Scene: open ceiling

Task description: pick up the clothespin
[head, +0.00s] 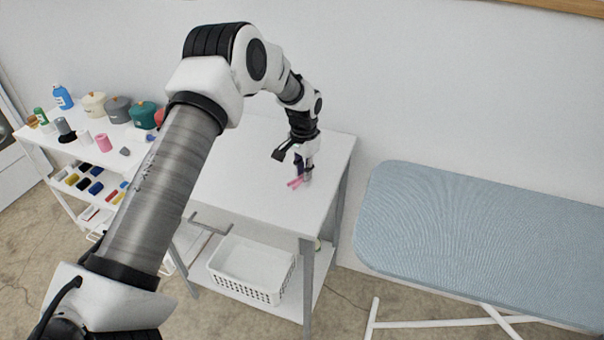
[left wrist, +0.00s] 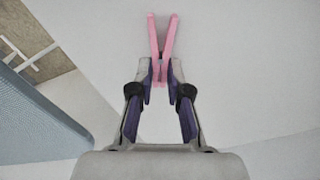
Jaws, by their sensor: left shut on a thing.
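A pink clothespin (left wrist: 163,38) shows in the left wrist view, its two legs spread in a V pointing away from the gripper. My left gripper (left wrist: 160,75) is shut on it, with the purple finger pads on either side of the clothespin's near end. In the head view the clothespin (head: 295,183) is at the fingertips of my left gripper (head: 303,172), over the right part of the white table (head: 250,190). I cannot tell whether it touches the tabletop. My right gripper is not in view.
Bottles, jars and spools crowd the table's left part, including a blue bottle (head: 62,97) and a pink spool (head: 103,142). A white basket (head: 250,270) sits on the lower shelf. A blue ironing board (head: 470,235) stands to the right. The tabletop around the clothespin is clear.

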